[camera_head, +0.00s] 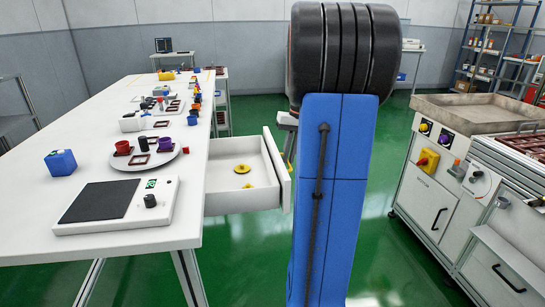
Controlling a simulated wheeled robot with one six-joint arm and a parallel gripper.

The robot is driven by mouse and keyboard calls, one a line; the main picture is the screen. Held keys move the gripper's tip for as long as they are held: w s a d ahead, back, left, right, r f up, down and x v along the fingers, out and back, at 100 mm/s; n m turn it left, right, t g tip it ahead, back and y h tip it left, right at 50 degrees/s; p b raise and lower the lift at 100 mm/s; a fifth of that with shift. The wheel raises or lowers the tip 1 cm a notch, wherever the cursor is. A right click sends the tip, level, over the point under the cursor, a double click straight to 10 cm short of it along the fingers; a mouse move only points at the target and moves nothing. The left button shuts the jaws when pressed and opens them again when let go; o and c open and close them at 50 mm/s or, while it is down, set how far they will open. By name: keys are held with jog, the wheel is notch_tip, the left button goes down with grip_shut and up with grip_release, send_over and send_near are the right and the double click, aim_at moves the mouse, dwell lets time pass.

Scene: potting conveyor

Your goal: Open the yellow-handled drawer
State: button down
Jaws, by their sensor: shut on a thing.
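The drawer (239,199) under the right side of the white table stands pulled out, with its inside showing. Two flat yellow pieces lie in it, one farther back (242,169) and one nearer (248,187). A bit of the yellow handle (289,155) shows at the outer side of the drawer front. My gripper (289,142) is at that handle and shut on it. My blue arm hides most of the gripper and of the drawer front's outer face.
The white table (95,170) holds a scale (115,203), a blue box (61,162), a round plate (121,164) with small pots, and several small items farther back. A grey workbench with a tray (440,118) stands at right. Green floor is free between.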

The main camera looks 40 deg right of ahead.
jog(key=shift+s+d, duration=0.35)
jog(key=shift+d, duration=0.2)
jog(key=shift+s+d, duration=0.35)
jog(key=shift+d, duration=0.2)
jog(key=c, duration=1.8)
grip_release()
jog(key=shift+c, duration=0.2)
notch_tip(320, 180, up, 17)
jog(key=s+d, duration=0.1)
jog(key=d, duration=0.1)
jog(key=shift+s+d, duration=0.3)
jog(key=shift+s, duration=0.1)
